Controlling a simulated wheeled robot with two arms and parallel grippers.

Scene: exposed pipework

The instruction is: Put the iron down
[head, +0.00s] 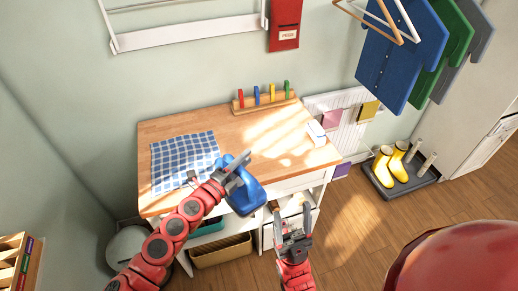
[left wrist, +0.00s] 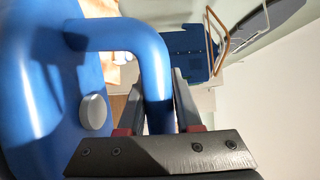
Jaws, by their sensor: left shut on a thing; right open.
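The blue iron (head: 246,195) is in my left gripper (head: 236,172), at the front edge of the wooden table (head: 180,126) in the head view. In the left wrist view the iron (left wrist: 45,85) fills the left side, and the fingers of my left gripper (left wrist: 160,112) are shut around its handle. A round grey knob shows on the iron's body. Whether the iron touches the tabletop cannot be told. A blue checked cloth (head: 185,155) lies on the table's left part. My right gripper (head: 293,228) is open and empty, in front of the table and below its top.
A wooden rack with coloured pegs (head: 263,98) stands at the table's back edge. A small white box (head: 316,133) is at the right edge. The middle of the tabletop is clear. Shirts (head: 400,50) hang at right, above yellow boots (head: 390,165) on a tray.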

